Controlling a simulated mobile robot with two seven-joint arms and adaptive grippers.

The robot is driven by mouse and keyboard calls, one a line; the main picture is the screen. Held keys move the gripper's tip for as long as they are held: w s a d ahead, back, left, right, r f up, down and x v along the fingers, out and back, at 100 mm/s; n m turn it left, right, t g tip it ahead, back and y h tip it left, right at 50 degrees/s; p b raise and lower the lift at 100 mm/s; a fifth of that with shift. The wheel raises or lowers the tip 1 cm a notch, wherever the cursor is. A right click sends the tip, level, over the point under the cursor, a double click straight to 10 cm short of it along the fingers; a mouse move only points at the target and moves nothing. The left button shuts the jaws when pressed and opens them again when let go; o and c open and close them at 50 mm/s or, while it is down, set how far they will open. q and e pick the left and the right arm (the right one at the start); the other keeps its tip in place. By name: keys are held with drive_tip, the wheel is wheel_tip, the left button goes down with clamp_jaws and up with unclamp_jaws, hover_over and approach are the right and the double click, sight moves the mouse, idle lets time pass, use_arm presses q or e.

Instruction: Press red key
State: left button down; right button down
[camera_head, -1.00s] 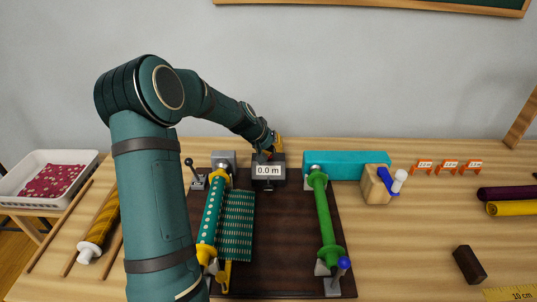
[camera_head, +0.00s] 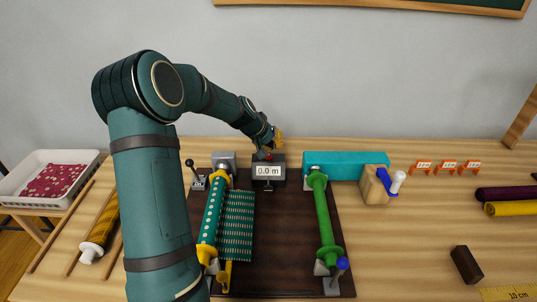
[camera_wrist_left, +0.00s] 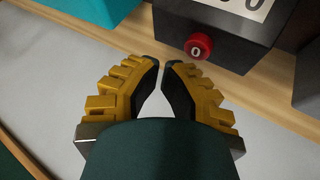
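The red key (camera_wrist_left: 198,46), a round button marked 0, sits on the dark meter box (camera_wrist_left: 225,35) in the left wrist view. In the head view the key (camera_head: 269,156) shows as a small red spot on top of the box, above its "0.0 m" display (camera_head: 268,171). My left gripper (camera_wrist_left: 164,63) looks shut and empty, its tips almost together. In the wrist view the tips are beside the key, apart from it. In the head view the left gripper (camera_head: 277,138) is just behind and above the box. My right gripper is not in view.
A dark board carries a teal dotted roll (camera_head: 212,215) and a green roll (camera_head: 325,215). A teal block (camera_head: 335,163) stands right of the box, a black-knobbed lever (camera_head: 192,174) left of it. Small orange signs (camera_head: 447,167) stand farther right. The wall is close behind.

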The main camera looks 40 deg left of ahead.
sight(273, 157)
use_arm(q)
drive_tip(key=shift+r+p, duration=1.4)
drive_tip(key=shift+r, duration=1)
